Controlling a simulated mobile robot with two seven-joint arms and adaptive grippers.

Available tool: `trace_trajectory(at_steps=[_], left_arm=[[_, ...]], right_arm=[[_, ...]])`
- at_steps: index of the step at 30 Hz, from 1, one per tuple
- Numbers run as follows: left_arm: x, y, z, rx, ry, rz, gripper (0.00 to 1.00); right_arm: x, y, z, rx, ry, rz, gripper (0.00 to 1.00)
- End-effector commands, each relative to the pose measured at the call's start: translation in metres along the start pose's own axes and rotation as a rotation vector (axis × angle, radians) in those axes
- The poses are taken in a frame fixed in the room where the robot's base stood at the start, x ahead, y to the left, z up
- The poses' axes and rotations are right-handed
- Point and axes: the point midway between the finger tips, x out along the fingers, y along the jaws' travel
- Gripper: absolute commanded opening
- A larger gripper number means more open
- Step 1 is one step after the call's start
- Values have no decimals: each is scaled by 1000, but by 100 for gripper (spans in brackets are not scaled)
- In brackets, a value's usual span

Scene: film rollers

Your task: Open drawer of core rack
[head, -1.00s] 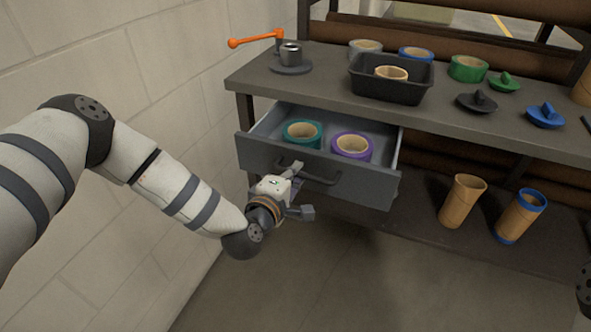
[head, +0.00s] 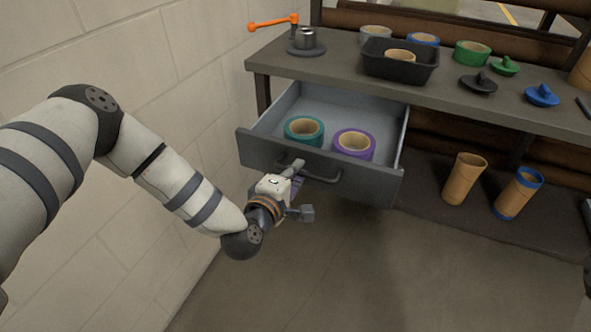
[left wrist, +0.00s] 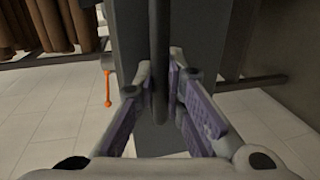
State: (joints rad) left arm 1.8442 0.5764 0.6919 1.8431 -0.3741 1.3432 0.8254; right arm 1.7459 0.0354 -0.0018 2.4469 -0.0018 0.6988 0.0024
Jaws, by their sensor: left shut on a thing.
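The drawer (head: 385,188) of the core rack (head: 350,68) is pulled well out, with its grey interior in sight. A teal roll (head: 304,130) and a purple roll (head: 354,144) lie inside near its front panel. My left gripper (head: 298,186) is at the drawer's bar handle (head: 325,179), at the left half of the front. In the left wrist view the dark handle bar (left wrist: 160,70) runs between the two purple-padded fingers (left wrist: 161,95), which are closed about it. The right gripper is not in view.
The rack top holds a black tray (head: 400,66) with a roll in it, a green roll (head: 473,53), several knobbed caps and an orange-handled crank (head: 272,23). Brown cores (head: 463,179) stand on the lower shelf. A block wall (head: 190,70) is close at left.

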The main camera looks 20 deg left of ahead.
Motion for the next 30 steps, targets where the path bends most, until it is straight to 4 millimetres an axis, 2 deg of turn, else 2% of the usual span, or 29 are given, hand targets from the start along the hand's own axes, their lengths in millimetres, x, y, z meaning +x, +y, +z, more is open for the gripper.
trace_trajectory(at_steps=[3, 4, 6, 7, 17, 20, 27, 30], left_arm=[[0, 1, 0, 0, -1, 2, 0], [0, 1, 0, 0, -1, 2, 13], [0, 1, 0, 0, -1, 2, 28], [0, 1, 0, 0, -1, 2, 31], [-4, 0, 0, 0, -1, -1, 31], [-22, -1, 0, 0, 0, -3, 31], [-87, -1, 0, -1, -1, -4, 31], [-106, -1, 1, -1, -2, -3, 31]], right_arm=[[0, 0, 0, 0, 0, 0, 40], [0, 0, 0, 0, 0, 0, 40], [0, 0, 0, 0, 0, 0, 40], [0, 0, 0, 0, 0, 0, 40], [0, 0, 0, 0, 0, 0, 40], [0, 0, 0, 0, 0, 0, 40], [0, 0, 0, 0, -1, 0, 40], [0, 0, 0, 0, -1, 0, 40]])
